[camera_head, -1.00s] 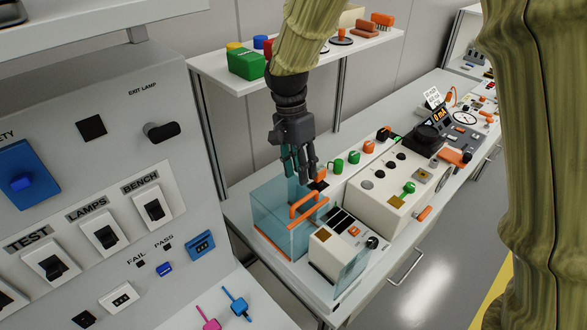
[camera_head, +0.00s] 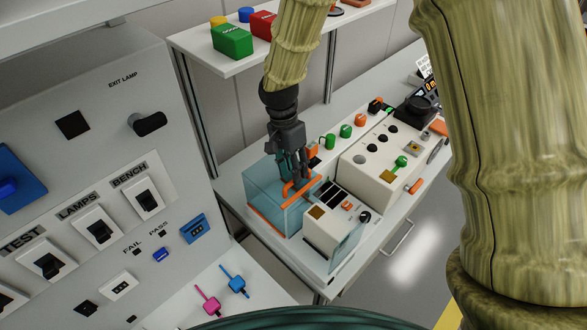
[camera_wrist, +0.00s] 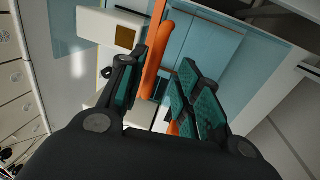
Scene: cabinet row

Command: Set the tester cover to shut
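The tester cover (camera_head: 262,195) is a clear teal box with an orange bar handle (camera_head: 299,192). It sits on the left side of the white tester body (camera_head: 328,232), leaving the tester's dark windows and orange button uncovered. My gripper (camera_head: 296,178) is down at the handle. In the wrist view, my gripper (camera_wrist: 160,95) has its fingers apart, with the orange handle (camera_wrist: 157,45) running between them. The left finger is close to the bar; a gap shows on the right. I cannot tell whether either finger touches it.
A white instrument box (camera_head: 378,175) with knobs stands behind the tester. A shelf (camera_head: 200,50) with coloured boxes hangs above the bench. A grey switch panel (camera_head: 100,130) stands at the left.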

